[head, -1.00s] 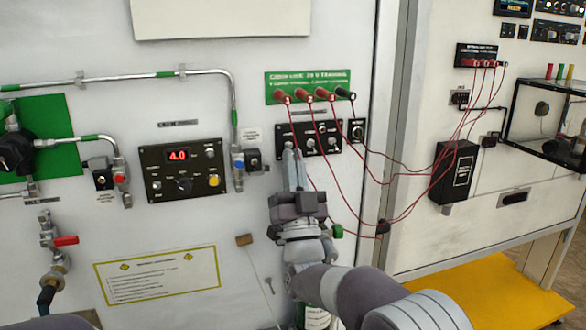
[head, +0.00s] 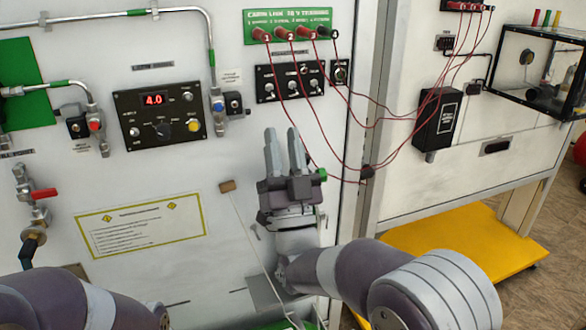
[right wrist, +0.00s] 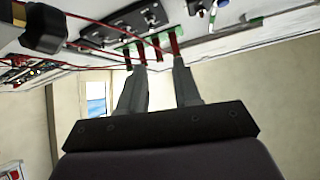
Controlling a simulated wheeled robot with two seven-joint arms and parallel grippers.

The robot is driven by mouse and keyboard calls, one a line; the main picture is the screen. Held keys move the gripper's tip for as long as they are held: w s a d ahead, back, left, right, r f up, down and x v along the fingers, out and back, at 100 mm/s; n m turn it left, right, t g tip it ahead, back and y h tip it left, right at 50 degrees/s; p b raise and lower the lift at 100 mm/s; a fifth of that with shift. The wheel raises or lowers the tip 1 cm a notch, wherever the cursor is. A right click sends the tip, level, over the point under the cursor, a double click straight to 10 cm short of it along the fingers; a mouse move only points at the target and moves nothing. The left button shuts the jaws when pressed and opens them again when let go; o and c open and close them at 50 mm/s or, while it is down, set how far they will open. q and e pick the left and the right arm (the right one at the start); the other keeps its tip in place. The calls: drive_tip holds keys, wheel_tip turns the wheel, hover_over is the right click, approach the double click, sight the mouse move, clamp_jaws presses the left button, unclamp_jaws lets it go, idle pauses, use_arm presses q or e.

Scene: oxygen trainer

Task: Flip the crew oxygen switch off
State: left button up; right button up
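The black switch panel (head: 290,82) with a row of small toggle switches is on the wall below a green board (head: 288,24). I cannot read its labels or tell which toggle is crew oxygen, nor the toggles' positions. My right gripper (head: 282,136) is below the panel, clear of it, fingers pointing up, apart and empty. In the right wrist view, the two fingers (right wrist: 160,66) show with a gap between them; the panel (right wrist: 128,20) is beyond their tips. My left arm shows at the lower left of the head view; its gripper is out of view.
A control panel with a red 4.0 display (head: 153,99) is left. A yellow platform (head: 455,243) is right.

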drive_tip(key=s+d, duration=0.1)
drive_tip(key=s, duration=0.6)
drive_tip(key=shift+s+d, duration=0.25)
drive_tip(key=shift+s, duration=0.15)
